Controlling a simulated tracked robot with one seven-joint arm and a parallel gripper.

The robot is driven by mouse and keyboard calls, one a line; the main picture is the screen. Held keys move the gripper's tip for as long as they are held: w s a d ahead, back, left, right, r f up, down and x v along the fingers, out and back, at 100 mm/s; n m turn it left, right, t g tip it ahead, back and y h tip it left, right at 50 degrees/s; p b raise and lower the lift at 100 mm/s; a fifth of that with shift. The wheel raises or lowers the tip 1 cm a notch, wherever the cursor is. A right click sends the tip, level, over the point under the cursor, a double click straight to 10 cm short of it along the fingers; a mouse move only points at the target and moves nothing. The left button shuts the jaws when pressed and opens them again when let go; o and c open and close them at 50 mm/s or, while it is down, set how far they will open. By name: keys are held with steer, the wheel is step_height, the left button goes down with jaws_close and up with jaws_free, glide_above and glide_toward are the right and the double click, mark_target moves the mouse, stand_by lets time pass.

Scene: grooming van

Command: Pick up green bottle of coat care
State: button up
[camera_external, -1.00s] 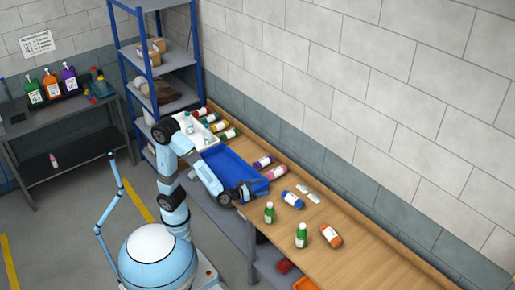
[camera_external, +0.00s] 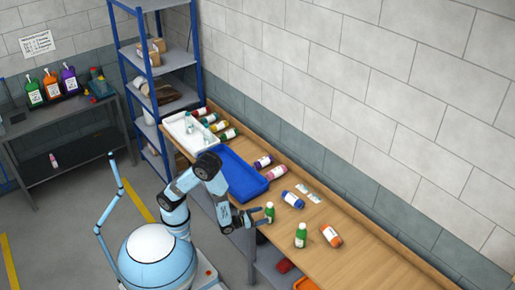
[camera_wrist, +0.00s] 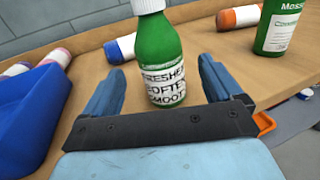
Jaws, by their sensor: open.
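A green bottle with a white cap and white label (camera_external: 269,214) stands upright near the bench's front edge. In the wrist view this bottle (camera_wrist: 158,55) stands between my fingers, its label partly reading "softe". My gripper (camera_external: 258,216) is open, with one finger on each side of the bottle; the fingers (camera_wrist: 160,82) show gaps to it. A second green bottle (camera_external: 301,236) stands upright farther right; in the wrist view it (camera_wrist: 280,25) shows a label starting "Mess" and "Co", cut by the frame edge.
A blue tray (camera_external: 243,184) lies left of the near bottle. An orange bottle (camera_external: 331,236), a blue bottle (camera_external: 293,200) and a pink bottle (camera_external: 275,173) lie on the wooden bench (camera_external: 365,262). A white tray (camera_external: 178,127) is at the far end. The bench's right part is clear.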

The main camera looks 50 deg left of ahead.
mark_target(273, 211)
steer(key=shift+x, duration=3.75)
steer(key=c, duration=1.2)
steer(key=shift+r, duration=0.1)
steer(key=shift+c, duration=0.2)
step_height(273, 211, up, 10)
steer(key=shift+f, duration=0.15)
